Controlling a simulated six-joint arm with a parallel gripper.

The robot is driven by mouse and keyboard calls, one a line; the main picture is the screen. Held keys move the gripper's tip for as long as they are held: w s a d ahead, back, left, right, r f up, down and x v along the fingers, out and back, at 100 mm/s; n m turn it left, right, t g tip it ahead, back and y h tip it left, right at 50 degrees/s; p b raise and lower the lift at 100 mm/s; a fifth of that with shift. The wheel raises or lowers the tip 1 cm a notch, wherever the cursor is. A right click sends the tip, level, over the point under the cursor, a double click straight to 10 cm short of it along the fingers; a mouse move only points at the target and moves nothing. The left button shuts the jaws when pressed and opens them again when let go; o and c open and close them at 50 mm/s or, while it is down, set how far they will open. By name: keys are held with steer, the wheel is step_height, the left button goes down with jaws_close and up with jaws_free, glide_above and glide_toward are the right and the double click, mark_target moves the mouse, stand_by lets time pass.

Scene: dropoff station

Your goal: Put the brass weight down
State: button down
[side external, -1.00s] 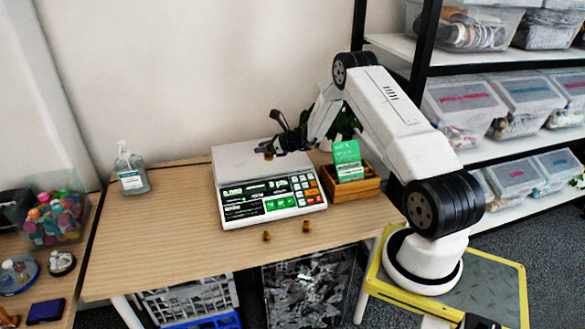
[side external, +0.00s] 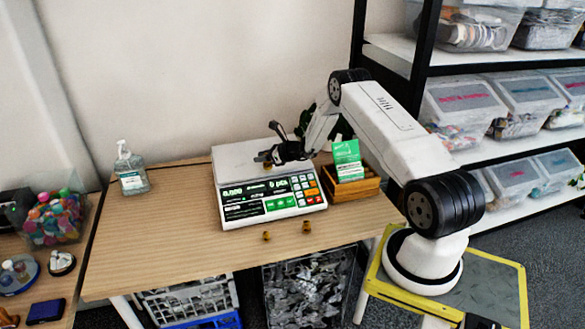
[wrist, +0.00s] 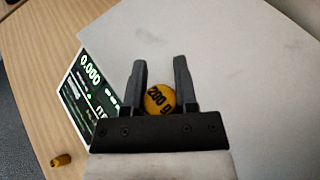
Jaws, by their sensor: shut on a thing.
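The brass weight (wrist: 159,100), marked "200 g" on its top, sits between the two fingers of my gripper (wrist: 160,82) in the wrist view. My gripper is shut on it. In the side view my gripper (side external: 264,158) is low over the pale pan of the scale (side external: 235,155), and the weight (side external: 267,165) shows only as a small speck under the fingers. I cannot tell whether the weight touches the pan. The scale's display (wrist: 90,68) reads 0.000 in the wrist view.
Two small brass weights stand on the table in front of the scale, one left (side external: 266,236) and one right (side external: 306,227). A sanitizer bottle (side external: 131,170) stands at the left. A wooden box (side external: 352,190) with a green card (side external: 347,160) is right of the scale. The table's left part is clear.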

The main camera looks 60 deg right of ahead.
steer(key=shift+f, duration=0.1)
steer(key=shift+c, duration=2)
jaws_free()
steer(key=v, duration=1.2)
